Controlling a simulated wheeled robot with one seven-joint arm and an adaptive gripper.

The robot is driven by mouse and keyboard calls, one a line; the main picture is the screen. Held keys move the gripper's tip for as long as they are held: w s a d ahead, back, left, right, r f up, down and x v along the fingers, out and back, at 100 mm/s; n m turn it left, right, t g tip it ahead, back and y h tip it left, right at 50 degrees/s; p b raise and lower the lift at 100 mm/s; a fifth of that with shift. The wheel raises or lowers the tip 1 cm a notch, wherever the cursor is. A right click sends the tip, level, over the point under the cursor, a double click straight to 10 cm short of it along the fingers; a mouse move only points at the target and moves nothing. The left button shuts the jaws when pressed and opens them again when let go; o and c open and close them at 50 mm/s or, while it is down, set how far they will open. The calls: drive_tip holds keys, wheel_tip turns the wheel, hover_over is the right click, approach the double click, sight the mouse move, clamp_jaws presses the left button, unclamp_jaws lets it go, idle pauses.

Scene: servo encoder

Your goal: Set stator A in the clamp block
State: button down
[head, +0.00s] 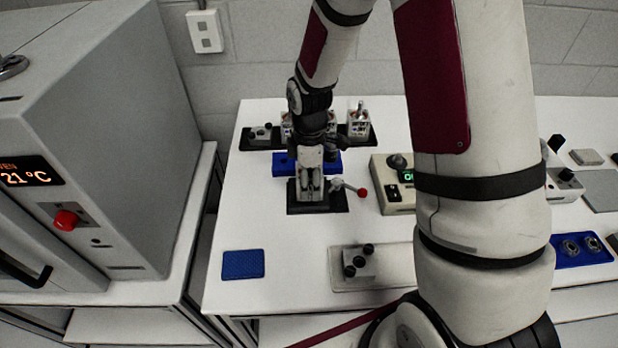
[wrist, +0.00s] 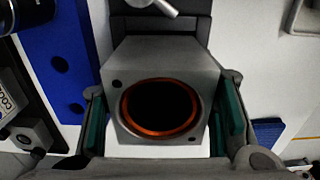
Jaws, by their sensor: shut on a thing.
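Stator A (wrist: 160,98) is a grey square block with a round dark bore ringed by copper-orange winding. In the wrist view it sits between the green-padded fingers of my gripper (wrist: 163,115), which is shut on its left and right sides. The clamp block (head: 311,192) stands on a dark base plate, with a red-knobbed lever (head: 362,192) at its right in the head view. My gripper points down over the clamp block. The dark base plate shows behind the stator in the wrist view (wrist: 190,27). The stator hides the clamp seat, so I cannot tell whether they touch.
A blue block with holes (head: 285,164) lies close behind the clamp. Beyond it is a dark rack (head: 262,143) with several parts. A control box (head: 391,196) stands to the right. A blue pad (head: 243,264) lies front left, with clear white table around it.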

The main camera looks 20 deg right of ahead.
drive_tip(key=shift+f, duration=0.2)
idle(0.3)
drive_tip(key=shift+f, duration=0.5)
drive_tip(key=shift+c, duration=1.4)
unclamp_jaws()
drive_tip(key=shift+r, duration=0.15)
drive_tip(key=shift+r+p, duration=1.35)
drive_tip(key=shift+r, duration=1.7)
